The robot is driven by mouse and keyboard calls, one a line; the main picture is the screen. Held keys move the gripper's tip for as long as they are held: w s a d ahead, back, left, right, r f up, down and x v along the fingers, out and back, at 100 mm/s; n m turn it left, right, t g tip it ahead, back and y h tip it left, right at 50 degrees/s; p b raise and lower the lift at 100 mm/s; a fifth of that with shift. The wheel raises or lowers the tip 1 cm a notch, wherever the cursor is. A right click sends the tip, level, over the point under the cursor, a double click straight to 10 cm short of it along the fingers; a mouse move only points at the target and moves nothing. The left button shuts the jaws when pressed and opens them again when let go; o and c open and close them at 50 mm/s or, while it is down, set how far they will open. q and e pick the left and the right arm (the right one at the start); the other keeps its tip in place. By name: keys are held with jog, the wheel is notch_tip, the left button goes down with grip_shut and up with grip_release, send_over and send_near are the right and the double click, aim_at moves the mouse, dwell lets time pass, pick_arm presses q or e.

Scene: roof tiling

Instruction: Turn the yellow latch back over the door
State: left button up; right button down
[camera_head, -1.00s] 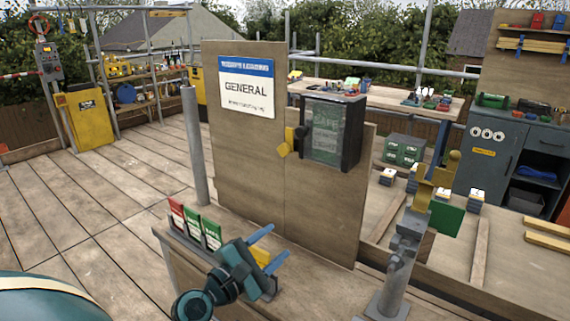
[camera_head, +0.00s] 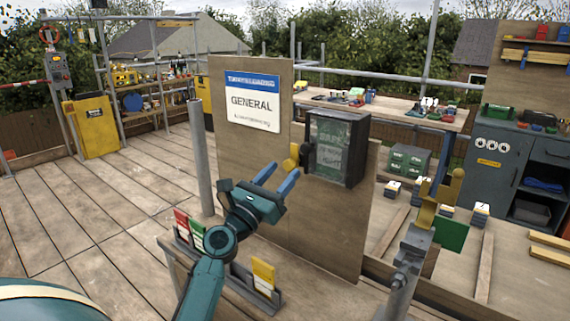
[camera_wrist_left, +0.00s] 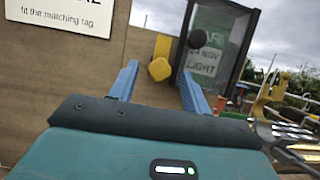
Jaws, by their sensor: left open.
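The yellow latch (camera_head: 292,157) is on the wooden board, beside the left edge of the dark-framed box door (camera_head: 328,145). A round black knob (camera_head: 307,157) sits at that edge of the door. The door has a green panel with lettering and looks closed or nearly so. My left gripper (camera_head: 284,168) is open and empty, just in front of and below the latch. In the left wrist view the latch (camera_wrist_left: 160,68) shows between the two blue fingers, with the door (camera_wrist_left: 212,45) to its right. Contact cannot be told. My right gripper is not in view.
A sign reading GENERAL (camera_head: 253,102) is on the board left of the latch. Below my left arm is a rack with coloured cards (camera_head: 264,275). A grey stand with a yellow top (camera_head: 425,215) and a green plate stands to the right.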

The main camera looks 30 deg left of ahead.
aim_at(291, 158)
pick_arm(q)
jog(key=shift+x, duration=0.9)
jog(key=shift+w, duration=0.25)
jog(key=shift+c, duration=0.6)
jog(key=c, duration=0.9)
jog(key=shift+o, duration=0.2)
